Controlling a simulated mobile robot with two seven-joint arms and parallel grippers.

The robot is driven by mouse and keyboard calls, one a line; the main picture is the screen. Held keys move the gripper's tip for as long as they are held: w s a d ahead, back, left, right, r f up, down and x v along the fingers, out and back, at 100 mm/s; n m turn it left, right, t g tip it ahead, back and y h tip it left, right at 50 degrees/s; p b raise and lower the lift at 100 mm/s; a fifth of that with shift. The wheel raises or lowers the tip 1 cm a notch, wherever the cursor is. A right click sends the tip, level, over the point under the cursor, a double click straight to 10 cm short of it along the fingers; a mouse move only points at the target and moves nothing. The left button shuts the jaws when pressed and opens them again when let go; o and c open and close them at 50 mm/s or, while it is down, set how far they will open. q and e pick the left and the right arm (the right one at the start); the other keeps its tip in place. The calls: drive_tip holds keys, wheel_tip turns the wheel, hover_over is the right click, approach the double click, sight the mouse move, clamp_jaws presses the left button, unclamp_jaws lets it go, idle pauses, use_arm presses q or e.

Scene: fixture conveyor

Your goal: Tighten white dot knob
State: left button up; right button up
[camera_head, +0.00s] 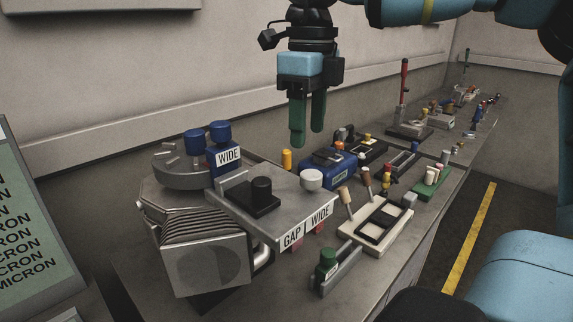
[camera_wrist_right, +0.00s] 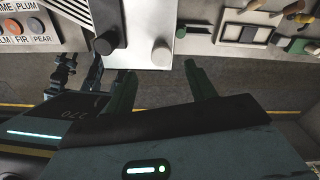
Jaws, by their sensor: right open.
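A white round knob (camera_head: 311,179) stands on the grey plate (camera_head: 285,205) labelled GAP and WIDE. A black knob (camera_head: 262,190) stands on a black block beside it. A green knob (camera_head: 327,258) sits on a small grey bracket in front of the plate. No white dot can be made out clearly on any knob. My right gripper (camera_head: 307,138) is open and empty, its green fingers pointing down, above and behind the white knob. In the right wrist view its fingers (camera_wrist_right: 160,70) are apart, with the green knob (camera_wrist_right: 190,50) beyond them.
A blue box (camera_head: 327,170) and a pale tray (camera_head: 352,232) with wooden-handled levers stand to the right. More fixtures line the bench towards the back right.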

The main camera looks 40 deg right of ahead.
sight(311, 174)
drive_tip(key=shift+s+r, duration=0.15)
drive_tip(key=shift+s, duration=0.05)
drive_tip(key=shift+s+d, duration=0.2)
drive_tip(key=shift+s, duration=0.2)
drive_tip(key=shift+f, duration=0.45)
wheel_tip(311, 174, down, 6)
drive_tip(key=shift+r+p, duration=0.1)
drive_tip(key=shift+p, duration=0.3)
use_arm(q)
drive_tip(key=shift+s+d+r, duration=0.2)
drive_tip(key=shift+r, duration=0.3)
use_arm(e)
drive_tip(key=shift+f, duration=0.55)
drive_tip(key=c, duration=1)
drive_tip(key=shift+o, duration=0.2)
